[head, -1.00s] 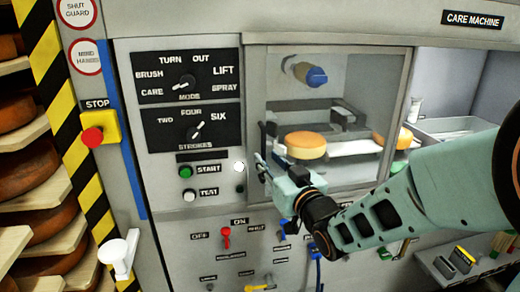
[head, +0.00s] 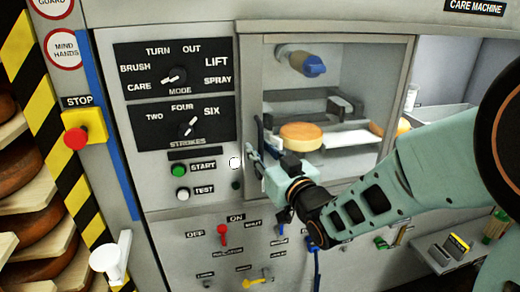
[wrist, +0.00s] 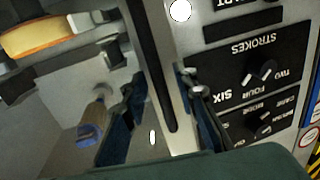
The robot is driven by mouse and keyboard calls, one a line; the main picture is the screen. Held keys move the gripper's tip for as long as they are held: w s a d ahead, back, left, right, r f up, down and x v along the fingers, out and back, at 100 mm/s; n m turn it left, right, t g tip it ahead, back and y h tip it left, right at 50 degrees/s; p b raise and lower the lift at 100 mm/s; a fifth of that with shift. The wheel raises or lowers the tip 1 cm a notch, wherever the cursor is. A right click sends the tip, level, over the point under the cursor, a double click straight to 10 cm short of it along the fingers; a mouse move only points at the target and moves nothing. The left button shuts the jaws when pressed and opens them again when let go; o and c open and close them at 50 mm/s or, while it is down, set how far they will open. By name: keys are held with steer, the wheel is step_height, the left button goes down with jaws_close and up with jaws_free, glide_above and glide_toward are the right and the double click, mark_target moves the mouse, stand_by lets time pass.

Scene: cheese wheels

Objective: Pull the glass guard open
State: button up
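The glass guard (head: 350,80) covers the cheese bay of the care machine and looks closed in the head view. Its dark upright handle (head: 257,133) is on the left edge; in the wrist view the handle (wrist: 150,60) runs down the middle as a dark bar. My gripper (head: 252,154) is at the handle's lower part. In the wrist view my gripper (wrist: 165,105) has its blue-black fingers apart, one on each side of the bar. I cannot tell whether either finger touches it.
A cheese wheel (head: 302,136) sits behind the glass. The mode and strokes panel, green START button (head: 182,170) and red STOP button (head: 76,138) are left of the guard. Switches, including a red one (head: 222,234), lie below my gripper. Cheese shelves stand far left.

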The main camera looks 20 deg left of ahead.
steer(key=shift+c, duration=0.3)
jaws_close()
steer(key=shift+w, duration=0.1)
